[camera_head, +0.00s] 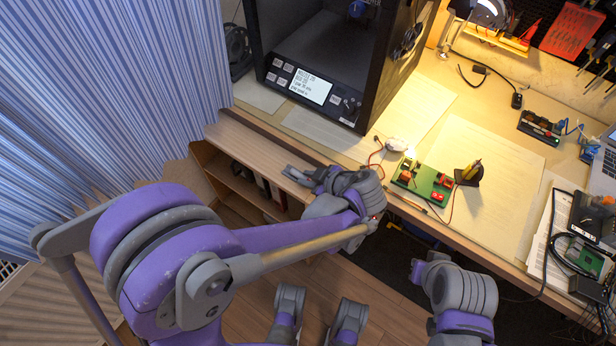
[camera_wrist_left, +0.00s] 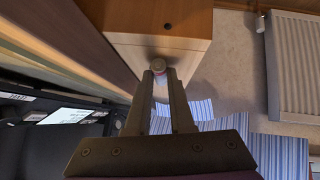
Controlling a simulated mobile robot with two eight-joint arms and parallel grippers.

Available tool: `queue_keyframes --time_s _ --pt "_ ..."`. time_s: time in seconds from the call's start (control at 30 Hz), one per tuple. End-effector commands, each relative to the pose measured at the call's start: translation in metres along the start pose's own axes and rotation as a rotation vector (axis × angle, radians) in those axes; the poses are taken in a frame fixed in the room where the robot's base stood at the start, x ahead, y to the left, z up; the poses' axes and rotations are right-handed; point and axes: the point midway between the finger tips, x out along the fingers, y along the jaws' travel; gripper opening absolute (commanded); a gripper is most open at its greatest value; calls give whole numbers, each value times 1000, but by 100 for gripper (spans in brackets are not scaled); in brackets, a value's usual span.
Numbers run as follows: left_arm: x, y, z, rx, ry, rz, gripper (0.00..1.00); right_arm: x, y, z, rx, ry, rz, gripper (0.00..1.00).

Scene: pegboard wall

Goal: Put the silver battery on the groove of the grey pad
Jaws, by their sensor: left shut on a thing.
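My left gripper (camera_head: 292,174) reaches left over the front edge of the wooden desk. In the left wrist view, its two fingers (camera_wrist_left: 160,78) are shut on a small pale, silvery round-ended object with a reddish band, taken to be the silver battery (camera_wrist_left: 158,66). Only its end shows between the fingertips; the fingers hide the rest. I cannot make out the battery in the head view. No grey pad with a groove is clearly visible in either view. My right gripper (camera_head: 418,270) is low at the right, below the desk edge, and its finger opening cannot be made out.
A black machine with a display (camera_head: 305,86) stands at the back. A green circuit board (camera_head: 424,183), a dark holder with a yellow item (camera_head: 469,174) and a white puck (camera_head: 396,145) are on the desk. Cables and electronics crowd the right. Large paper sheets (camera_head: 485,150) lie mostly clear.

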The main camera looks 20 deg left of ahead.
Motion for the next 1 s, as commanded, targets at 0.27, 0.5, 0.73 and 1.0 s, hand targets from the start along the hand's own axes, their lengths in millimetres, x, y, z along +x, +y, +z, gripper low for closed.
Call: queue_keyframes --time_s 0.27,0.5,0.73,1.0 --pt "2 -1 2 0 0 0 50 2 0 1 0 -1 0 0" --pt "2 -1 2 0 0 0 51 2 0 1 0 -1 0 0" --pt "-20 1 -1 2 -2 3 51 -5 0 -2 0 2 0 0" --pt "-79 1 -1 3 -2 4 51 -17 0 -8 0 6 0 0"
